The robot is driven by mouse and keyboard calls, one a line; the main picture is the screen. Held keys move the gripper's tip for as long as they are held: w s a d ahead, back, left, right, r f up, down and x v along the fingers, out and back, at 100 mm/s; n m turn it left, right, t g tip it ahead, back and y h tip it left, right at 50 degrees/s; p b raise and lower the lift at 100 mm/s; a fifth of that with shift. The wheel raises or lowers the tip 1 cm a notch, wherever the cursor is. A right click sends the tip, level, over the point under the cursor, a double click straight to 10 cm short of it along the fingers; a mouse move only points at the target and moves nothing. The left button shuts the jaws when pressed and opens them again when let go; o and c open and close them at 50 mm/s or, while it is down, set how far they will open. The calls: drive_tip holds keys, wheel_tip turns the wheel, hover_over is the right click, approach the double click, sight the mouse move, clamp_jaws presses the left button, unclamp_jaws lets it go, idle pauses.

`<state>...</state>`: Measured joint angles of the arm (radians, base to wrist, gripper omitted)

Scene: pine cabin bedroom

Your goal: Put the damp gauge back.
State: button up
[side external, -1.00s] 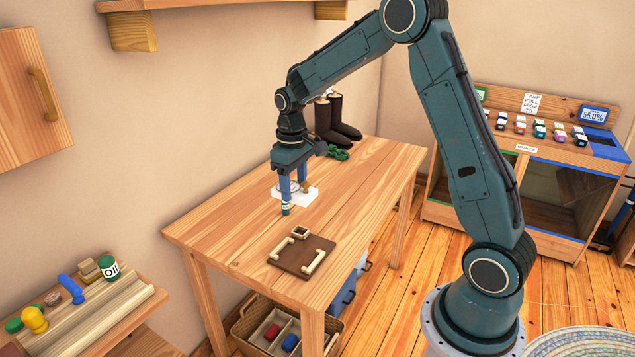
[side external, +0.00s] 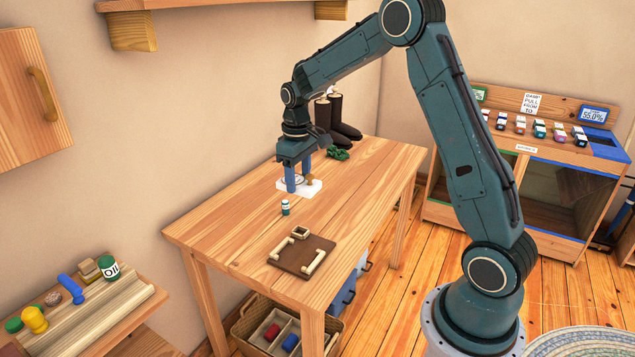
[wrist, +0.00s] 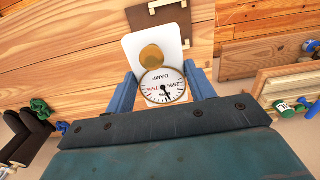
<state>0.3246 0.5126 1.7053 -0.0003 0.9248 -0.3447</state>
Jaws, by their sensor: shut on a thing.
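The damp gauge is a round white dial (wrist: 163,87) with a brass rim, a dark needle and upside-down lettering "DAMP" in the wrist view. My gripper (side external: 298,183) is shut on it, with a blue finger on either side of the dial. A white plate (wrist: 140,46) with a brass disc (wrist: 151,57) extends beyond the dial. The plate also shows under the fingers in the side view (side external: 313,190). I cannot tell whether plate and dial are one piece, or whether the plate touches the table (side external: 220,227).
A small teal-and-white bottle (side external: 286,208) stands close in front of the plate. A dark brown board (side external: 302,257) with pale handles lies nearer the front edge. Dark boots (side external: 345,131) and a green bundle (side external: 338,154) are at the back. Clear tabletop lies to the right.

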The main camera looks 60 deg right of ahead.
drive_tip(key=d, duration=1.1)
hover_over(340, 215)
wheel_tip(340, 215, down, 16)
drive_tip(key=shift+s+a+f, duration=0.1)
drive_tip(key=shift+f, duration=0.15)
drive_tip(key=shift+f, duration=2.15)
drive_tip(key=shift+f, duration=0.15)
drive_tip(key=o, duration=1.1)
